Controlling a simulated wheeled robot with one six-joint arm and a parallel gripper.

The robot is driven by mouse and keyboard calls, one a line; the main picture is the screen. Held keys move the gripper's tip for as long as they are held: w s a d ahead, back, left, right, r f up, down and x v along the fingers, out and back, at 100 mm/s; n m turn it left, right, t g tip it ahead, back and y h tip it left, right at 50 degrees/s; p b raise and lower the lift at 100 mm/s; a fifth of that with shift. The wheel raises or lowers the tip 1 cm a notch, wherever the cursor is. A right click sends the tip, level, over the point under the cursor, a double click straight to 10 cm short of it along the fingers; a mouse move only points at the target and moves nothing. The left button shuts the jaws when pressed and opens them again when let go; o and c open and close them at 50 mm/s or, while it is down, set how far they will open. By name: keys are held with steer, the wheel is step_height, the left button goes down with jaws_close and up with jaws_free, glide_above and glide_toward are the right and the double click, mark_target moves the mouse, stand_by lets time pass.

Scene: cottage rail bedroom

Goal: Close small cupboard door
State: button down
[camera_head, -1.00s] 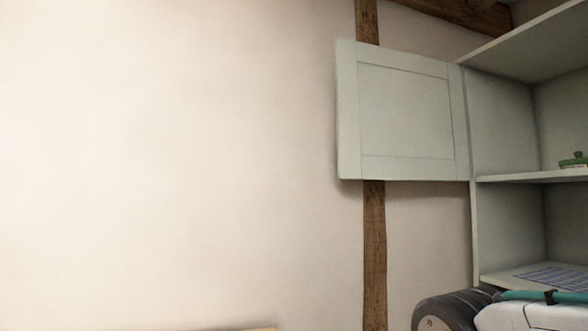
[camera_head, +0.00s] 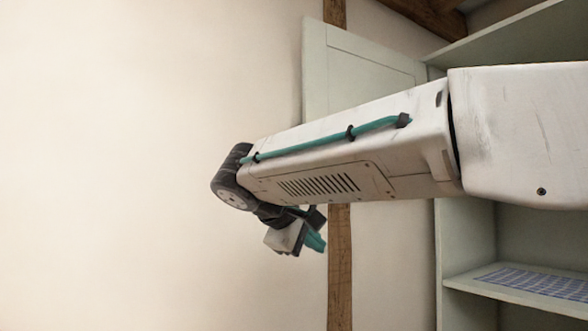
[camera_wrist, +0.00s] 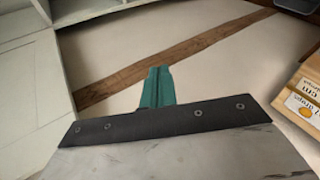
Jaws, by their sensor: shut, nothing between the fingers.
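The small cupboard door (camera_head: 352,72) is pale grey-green with a framed panel. In the head view it stands swung open to the left of the cupboard (camera_head: 466,262), and my arm hides its lower part. My gripper (camera_head: 316,241) has teal fingers and is below and to the left of the door, in front of the wall near the wooden post. In the wrist view the teal fingers (camera_wrist: 158,86) are shut together and empty.
A dark wooden post (camera_head: 340,270) runs up the plain wall (camera_head: 120,160). A blue patterned cloth (camera_head: 535,280) lies on a cupboard shelf. In the wrist view, a wooden box with printed labels (camera_wrist: 305,100) is at the right. The wall area at left is clear.

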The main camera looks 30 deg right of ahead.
steer(key=w+a+r+t+h, duration=0.1)
steer(key=w+a+r+h, duration=0.2)
steer(key=w+r, duration=0.35)
steer(key=w+a+r+t+h, duration=0.1)
steer(key=w+a+r+h, duration=0.2)
steer(key=r, duration=0.7)
steer(key=w+x, duration=0.1)
steer(key=x, duration=1)
steer(key=shift+a+r, duration=0.1)
steer(key=shift+r, duration=0.05)
